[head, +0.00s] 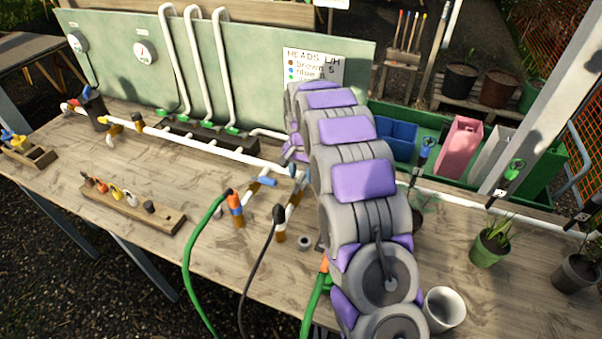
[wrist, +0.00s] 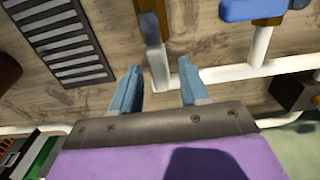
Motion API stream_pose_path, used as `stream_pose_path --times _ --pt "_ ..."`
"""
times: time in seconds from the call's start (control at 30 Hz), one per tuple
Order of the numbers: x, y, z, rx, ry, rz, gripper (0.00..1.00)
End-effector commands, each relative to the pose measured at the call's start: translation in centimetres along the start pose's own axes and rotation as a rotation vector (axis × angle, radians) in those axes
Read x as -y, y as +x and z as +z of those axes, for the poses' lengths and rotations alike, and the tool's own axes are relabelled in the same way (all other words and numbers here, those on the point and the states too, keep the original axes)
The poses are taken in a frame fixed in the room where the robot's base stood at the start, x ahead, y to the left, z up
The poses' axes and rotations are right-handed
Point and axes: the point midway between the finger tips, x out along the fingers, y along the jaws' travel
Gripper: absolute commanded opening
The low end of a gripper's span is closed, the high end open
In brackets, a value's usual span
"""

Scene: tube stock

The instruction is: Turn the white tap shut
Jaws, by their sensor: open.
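A white piece (wrist: 159,66) lies between the fingers, in line with a brass-coloured fitting (wrist: 151,28). It may be the white tap's lever, but I cannot tell it from the pipe. No finger clearly touches it. The neighbouring blue tap (head: 268,181) also shows in the wrist view (wrist: 254,9).
A yellow tap (head: 115,130) sits further left on the pipe. A green hose (head: 188,255) and a black hose (head: 253,285) hang off the front. A spare-tap rack (head: 132,208) lies on the bench. A white cup (head: 444,309) stands right of my arm.

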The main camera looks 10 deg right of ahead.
Motion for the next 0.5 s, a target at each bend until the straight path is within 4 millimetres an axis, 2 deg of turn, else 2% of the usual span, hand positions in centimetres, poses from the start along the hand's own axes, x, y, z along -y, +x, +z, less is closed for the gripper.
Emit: stream_pose_path --times 0.1,0.5 --pt "0.00 -0.02 0.00 0.000 0.000 0.000 0.45" --pt "0.00 0.00 0.01 0.001 0.000 0.001 0.06"
